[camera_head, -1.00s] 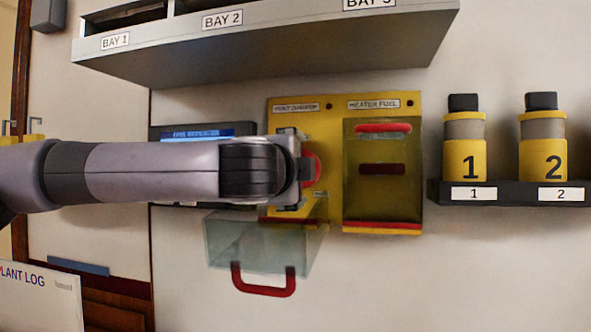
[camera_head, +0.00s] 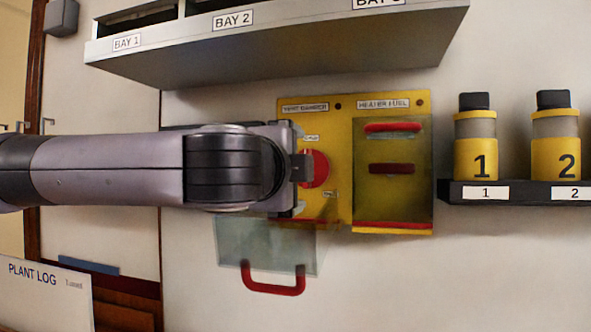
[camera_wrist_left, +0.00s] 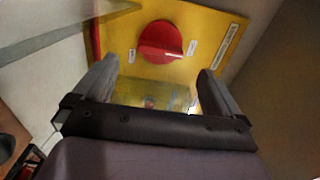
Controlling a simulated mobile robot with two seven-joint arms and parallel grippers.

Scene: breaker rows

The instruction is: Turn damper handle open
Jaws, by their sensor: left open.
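The damper handle is a round red knob (camera_head: 316,169) with a raised grip bar, on the left half of a yellow panel (camera_head: 341,150). In the left wrist view the red knob (camera_wrist_left: 160,42) sits ahead of and between my open fingers, apart from them. My left gripper (camera_head: 300,168) is in front of the knob's left part in the head view and hides some of it. The left gripper (camera_wrist_left: 155,85) holds nothing. A clear cover with a red handle (camera_head: 273,284) hangs swung down below the knob. My right gripper is not in view.
A closed clear cover (camera_head: 391,205) guards the heater fuel switch at right. A grey bay shelf (camera_head: 270,50) juts out above. Bottles one (camera_head: 476,158) and two (camera_head: 556,160) stand on a black ledge at right. A plant log board (camera_head: 45,300) is at lower left.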

